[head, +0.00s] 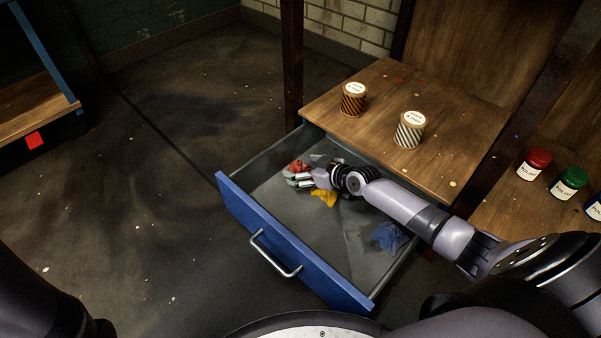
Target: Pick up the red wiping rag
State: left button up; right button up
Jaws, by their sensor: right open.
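The red wiping rag (298,166) lies crumpled in the back left part of an open drawer (286,211) with a blue front. My right gripper (290,179) reaches into the drawer from the right and is open. Its fingers are right at the near side of the red rag and cover part of it. I cannot tell whether they touch it. My left gripper does not show; only a dark part of my left arm is at the lower left.
A yellow rag (324,198) lies just below my right gripper, and a blue rag (389,236) lies at the drawer's right. Two striped cans, one orange (353,101) and one grey (409,132), stand on the wooden top above. Polish jars (533,165) stand at the right.

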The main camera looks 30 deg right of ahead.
jog(key=shift+c, duration=0.5)
jog(key=c, duration=1.5)
